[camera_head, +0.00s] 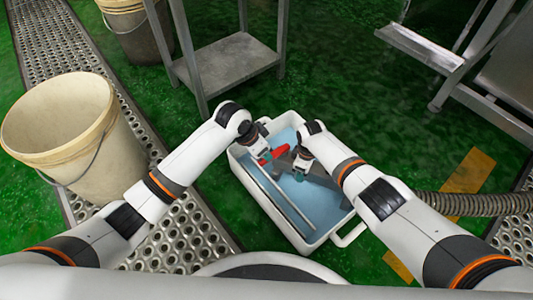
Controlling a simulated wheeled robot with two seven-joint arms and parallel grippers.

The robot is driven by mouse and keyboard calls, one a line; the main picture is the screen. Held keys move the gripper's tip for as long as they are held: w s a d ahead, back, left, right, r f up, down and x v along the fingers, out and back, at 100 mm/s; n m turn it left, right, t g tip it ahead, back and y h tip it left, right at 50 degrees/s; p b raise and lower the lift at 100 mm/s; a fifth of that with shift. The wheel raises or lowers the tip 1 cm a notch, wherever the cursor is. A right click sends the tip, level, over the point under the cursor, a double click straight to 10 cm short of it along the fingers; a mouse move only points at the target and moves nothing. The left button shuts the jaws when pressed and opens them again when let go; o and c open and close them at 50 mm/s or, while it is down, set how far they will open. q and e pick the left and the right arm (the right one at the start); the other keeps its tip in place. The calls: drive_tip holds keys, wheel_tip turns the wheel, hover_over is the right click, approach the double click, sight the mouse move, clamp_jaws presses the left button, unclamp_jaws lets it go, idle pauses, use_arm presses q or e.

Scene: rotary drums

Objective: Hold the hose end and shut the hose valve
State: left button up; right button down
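A red handle (276,152), apparently the valve's, shows between my two hands above a white tub with a blue inside. My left gripper (264,159) is at the left end of this handle, seemingly touching it. My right gripper (300,174) is just right of it, over a dark grey piece (322,179) in the tub. Whether that piece is the hose end I cannot tell. A grey ribbed hose (485,204) comes in from the right and passes behind my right arm. Both sets of fingers are too small and partly hidden to show their opening.
The white tub (240,172) has a handle at its lower right and a thin metal bar (287,200) inside. A cream bucket (62,125) stands left, a metal stand (232,62) behind. Metal frames are at upper right.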

sight(274, 157)
use_arm(q)
drive_tip(key=x, duration=0.5)
clamp_jaws()
